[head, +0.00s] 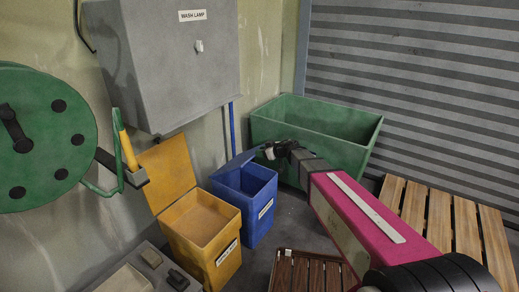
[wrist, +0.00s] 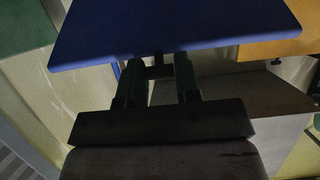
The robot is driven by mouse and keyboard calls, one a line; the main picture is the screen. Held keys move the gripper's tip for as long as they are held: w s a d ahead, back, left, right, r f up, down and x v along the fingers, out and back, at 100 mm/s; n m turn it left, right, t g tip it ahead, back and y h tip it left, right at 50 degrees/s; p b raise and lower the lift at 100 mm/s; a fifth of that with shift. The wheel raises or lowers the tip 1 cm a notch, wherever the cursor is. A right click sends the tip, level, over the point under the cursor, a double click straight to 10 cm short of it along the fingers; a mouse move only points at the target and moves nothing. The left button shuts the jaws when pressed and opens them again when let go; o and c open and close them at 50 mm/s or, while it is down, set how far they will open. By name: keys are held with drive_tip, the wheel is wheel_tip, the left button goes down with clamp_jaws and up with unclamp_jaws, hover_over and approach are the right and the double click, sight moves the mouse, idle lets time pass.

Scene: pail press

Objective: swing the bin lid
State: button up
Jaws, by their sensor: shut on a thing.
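The blue bin (head: 245,202) stands open on the floor, with dark space inside. Its blue lid (head: 236,164) is raised at the back, partly hidden behind the bin and my gripper. My gripper (head: 269,151) is at the lid's upper right edge. In the wrist view the lid's underside or face (wrist: 175,35) fills the top, and my two fingers (wrist: 159,75) are shut on a small dark handle (wrist: 158,60) at its edge. The exact contact is dim.
A yellow bin (head: 205,235) with its lid up stands left of the blue one. A green tub (head: 320,122) is behind my gripper. A grey wall box (head: 180,65) and a green reel (head: 45,135) are on the left. A slatted wooden pallet (head: 440,215) lies at right.

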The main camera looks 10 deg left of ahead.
drive_tip(key=shift+s+d+f, duration=0.35)
drive_tip(key=shift+d+f, duration=0.35)
drive_tip(key=shift+f, duration=0.1)
drive_tip(key=shift+s+d+f, duration=0.25)
drive_tip(key=shift+d+f, duration=0.35)
drive_tip(key=shift+f, duration=0.8)
drive_tip(key=shift+s+d+f, duration=0.2)
drive_tip(key=shift+d+f, duration=0.4)
drive_tip(key=shift+f, duration=0.8)
drive_tip(key=shift+s+d+f, duration=0.25)
drive_tip(key=shift+d+f, duration=0.35)
drive_tip(key=shift+f, duration=0.8)
drive_tip(key=shift+s+d+f, duration=0.1)
drive_tip(key=shift+d+f, duration=0.05)
drive_tip(key=shift+f, duration=1.2)
drive_tip(key=shift+s+d+f, duration=0.1)
drive_tip(key=shift+d+f, duration=0.1)
drive_tip(key=shift+f, duration=1.15)
drive_tip(key=shift+d+f, duration=0.15)
drive_tip(key=shift+f, duration=1.2)
drive_tip(key=o, duration=0.4)
drive_tip(key=shift+f, duration=0.2)
drive_tip(key=o, duration=0.4)
drive_tip(key=shift+r, duration=0.1)
